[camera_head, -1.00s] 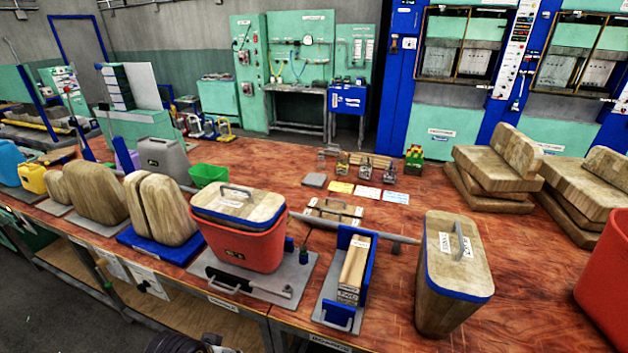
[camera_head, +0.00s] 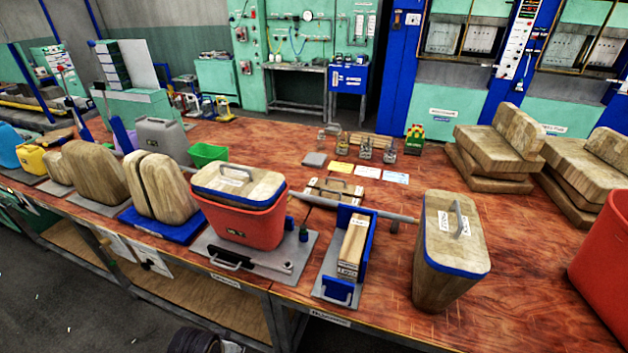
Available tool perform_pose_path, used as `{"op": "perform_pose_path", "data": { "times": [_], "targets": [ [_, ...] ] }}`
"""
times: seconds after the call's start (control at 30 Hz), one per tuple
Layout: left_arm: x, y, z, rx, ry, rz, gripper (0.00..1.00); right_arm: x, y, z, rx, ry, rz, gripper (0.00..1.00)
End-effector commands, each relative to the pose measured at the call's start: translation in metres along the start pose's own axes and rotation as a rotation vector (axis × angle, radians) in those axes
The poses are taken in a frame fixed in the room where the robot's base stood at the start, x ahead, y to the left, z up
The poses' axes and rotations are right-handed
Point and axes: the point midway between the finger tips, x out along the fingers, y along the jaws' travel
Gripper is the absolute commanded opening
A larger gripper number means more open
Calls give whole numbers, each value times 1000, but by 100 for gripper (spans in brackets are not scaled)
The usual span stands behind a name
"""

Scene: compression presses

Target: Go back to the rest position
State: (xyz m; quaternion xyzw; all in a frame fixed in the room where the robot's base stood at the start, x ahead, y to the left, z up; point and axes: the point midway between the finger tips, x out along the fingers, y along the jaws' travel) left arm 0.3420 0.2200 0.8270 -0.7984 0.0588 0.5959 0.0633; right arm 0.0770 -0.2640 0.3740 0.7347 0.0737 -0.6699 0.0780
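Neither of my grippers shows in the head view. A dark rounded part at the bottom edge, left of centre, looks like a piece of my own body; no fingers show on it. On the red-brown workbench (camera_head: 390,290) stands a red bin (camera_head: 245,228) with a wooden, blue-rimmed lid (camera_head: 238,185) seated in its top. To its right stands a tapered wooden block (camera_head: 448,265) with a blue rim and a metal handle on top.
A blue holder (camera_head: 338,290) with wooden boards (camera_head: 352,248) lies between bin and block. Wooden moulds (camera_head: 160,188) line the left, stacked wooden slabs (camera_head: 492,160) the right. Another red bin (camera_head: 602,265) is at the right edge. Dark floor (camera_head: 60,300) lies clear in front.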

Motion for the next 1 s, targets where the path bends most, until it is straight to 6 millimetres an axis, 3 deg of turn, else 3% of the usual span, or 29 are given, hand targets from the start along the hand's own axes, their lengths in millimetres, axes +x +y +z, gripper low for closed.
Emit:
{"op": "perform_pose_path", "data": {
  "times": [0.57,1.0],
  "targets": [
    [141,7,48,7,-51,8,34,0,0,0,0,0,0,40],
    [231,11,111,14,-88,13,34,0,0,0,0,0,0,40]
  ]
}}
